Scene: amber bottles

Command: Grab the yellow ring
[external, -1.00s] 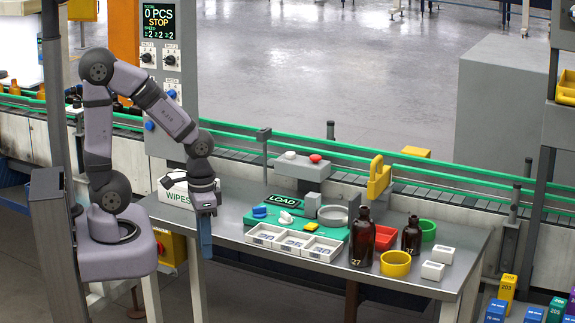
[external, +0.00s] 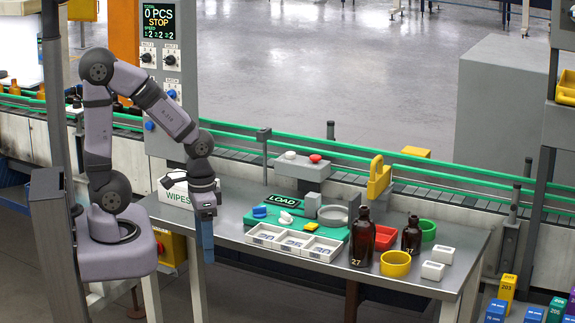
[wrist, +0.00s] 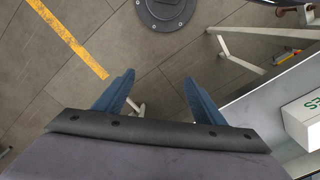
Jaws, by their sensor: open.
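The yellow ring (external: 396,264) sits on the front right part of the metal table, in front of the dark bottle marked 37 and right of the dark bottle marked 27. My gripper (external: 207,252) hangs pointing down at the table's left end, far to the left of the ring. In the wrist view my gripper (wrist: 154,88) has its two blue fingers apart with nothing between them, above the floor. The ring does not show in the wrist view.
A green LOAD board (external: 262,218) with white trays (external: 295,243) lies between my gripper and the ring.

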